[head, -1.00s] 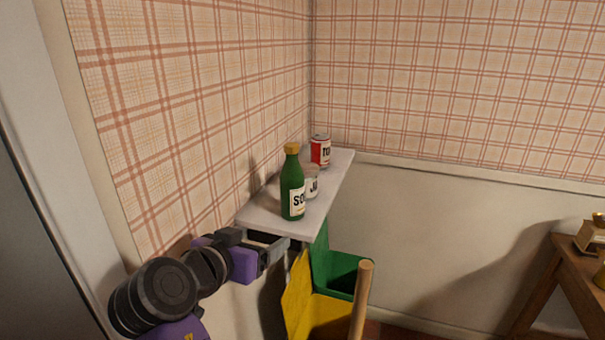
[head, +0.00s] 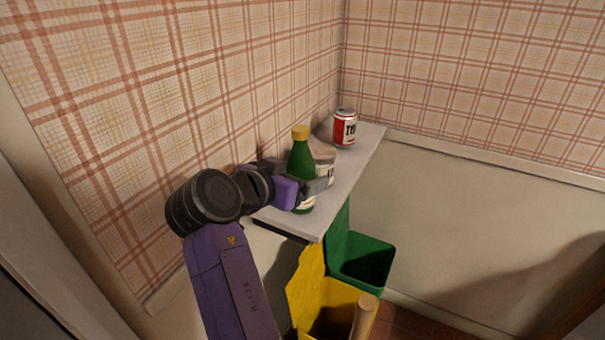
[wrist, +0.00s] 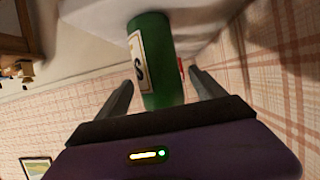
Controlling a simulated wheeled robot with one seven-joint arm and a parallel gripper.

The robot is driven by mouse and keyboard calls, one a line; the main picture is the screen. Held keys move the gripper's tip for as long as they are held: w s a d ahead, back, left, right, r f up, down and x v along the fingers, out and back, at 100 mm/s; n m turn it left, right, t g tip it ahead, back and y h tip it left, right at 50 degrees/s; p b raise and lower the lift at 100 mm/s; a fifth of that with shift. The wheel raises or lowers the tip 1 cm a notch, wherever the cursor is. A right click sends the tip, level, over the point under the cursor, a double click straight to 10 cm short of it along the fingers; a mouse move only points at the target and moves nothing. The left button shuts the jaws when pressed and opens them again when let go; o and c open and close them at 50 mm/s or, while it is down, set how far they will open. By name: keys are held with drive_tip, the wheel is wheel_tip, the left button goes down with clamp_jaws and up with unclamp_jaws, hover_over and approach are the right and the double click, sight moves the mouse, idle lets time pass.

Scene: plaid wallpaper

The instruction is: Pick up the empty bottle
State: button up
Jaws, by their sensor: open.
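The green bottle (head: 301,158) with a yellow cap and a pale label stands upright on the white shelf, near its front end. My gripper (head: 316,188) is at the bottle's lower body, level with its label, and partly covers it in the head view. In the wrist view the bottle (wrist: 154,62) stands between the two open fingers (wrist: 160,82), with a gap visible on the left side. The fingers are not closed on it. Whether the right finger touches it I cannot tell.
The narrow shelf (head: 352,172) runs along the plaid wall. A pale jar (head: 325,163) stands just behind the bottle, and a red and white can (head: 344,128) farther back.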

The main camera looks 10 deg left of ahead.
sight(308, 173)
drive_tip(key=x, duration=0.2)
drive_tip(key=shift+w+d+p, duration=0.2)
drive_tip(key=shift+w+p, duration=0.05)
drive_tip(key=shift+p, duration=0.05)
drive_tip(key=shift+w+d+f, duration=0.15)
drive_tip(key=shift+w+f, duration=0.15)
drive_tip(key=shift+w, duration=0.15)
drive_tip(key=c, duration=1.7)
drive_tip(key=shift+o, duration=0.2)
